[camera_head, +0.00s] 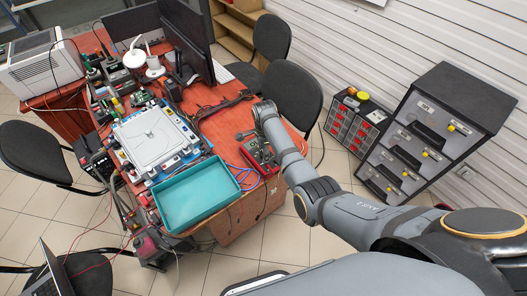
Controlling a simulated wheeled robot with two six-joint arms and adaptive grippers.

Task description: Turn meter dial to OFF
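The red multimeter (259,157) lies on the right edge of the red-brown table, beside the blue cables. Its dial is too small to read, so I cannot tell which setting it points to. My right gripper (243,135) comes in from the right and hangs at the far left end of the meter, close to its upper part. Its fingers are small and dark, and I cannot tell whether they are open or shut, or whether they touch the meter. My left gripper is not in view.
A teal tray (236,207) stands at the near table edge, left of the meter. A white-topped device (152,138) lies behind it. Monitors (188,40) stand at the back. Black chairs (292,94) and a drawer cabinet (437,128) are to the right.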

